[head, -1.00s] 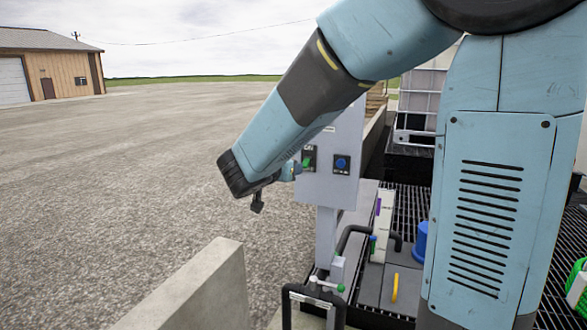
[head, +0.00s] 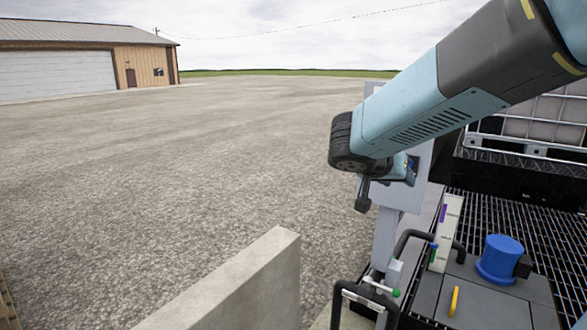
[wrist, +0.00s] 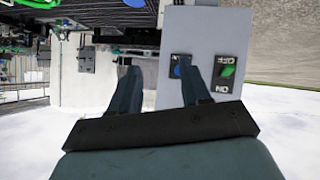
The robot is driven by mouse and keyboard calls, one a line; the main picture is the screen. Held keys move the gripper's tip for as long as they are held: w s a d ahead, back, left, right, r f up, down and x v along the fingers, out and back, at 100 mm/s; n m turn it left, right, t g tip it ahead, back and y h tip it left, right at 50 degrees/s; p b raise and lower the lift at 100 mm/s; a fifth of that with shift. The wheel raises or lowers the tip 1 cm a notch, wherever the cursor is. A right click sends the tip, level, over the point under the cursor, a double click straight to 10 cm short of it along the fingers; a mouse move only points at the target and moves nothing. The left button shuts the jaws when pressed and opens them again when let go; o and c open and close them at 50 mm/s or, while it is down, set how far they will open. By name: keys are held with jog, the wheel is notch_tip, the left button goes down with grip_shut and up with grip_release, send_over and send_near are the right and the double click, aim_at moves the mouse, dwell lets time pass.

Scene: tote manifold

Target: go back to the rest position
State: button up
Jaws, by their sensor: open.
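My gripper (wrist: 158,72) shows in the wrist view with its two fingers spread apart and nothing held between them. That view is upside down. Beyond the fingers is a grey control box (wrist: 202,35) with a green switch (wrist: 227,71) marked ON and OFF. A blue button (wrist: 175,70) beside it is partly hidden by a finger. A gap between the fingers and the box cannot be judged.
A concrete wall (head: 245,285) stands in front. Right of the control box's post are black pipes, a white gauge strip (head: 446,235), a blue cylinder (head: 499,258) and a yellow handle (head: 453,301) by dark grating. A caged tank (head: 535,125) stands behind. Open gravel lies left.

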jog(key=s+n+g+y, duration=0.1)
jog(key=s+n+y, duration=0.5)
jog(key=s, duration=1.2)
jog(key=y, duration=0.2)
jog(key=shift+a+f+n+g+y, duration=0.25)
jog(key=shift+f+n+g+y, duration=0.05)
jog(key=shift+f+g+y, duration=0.1)
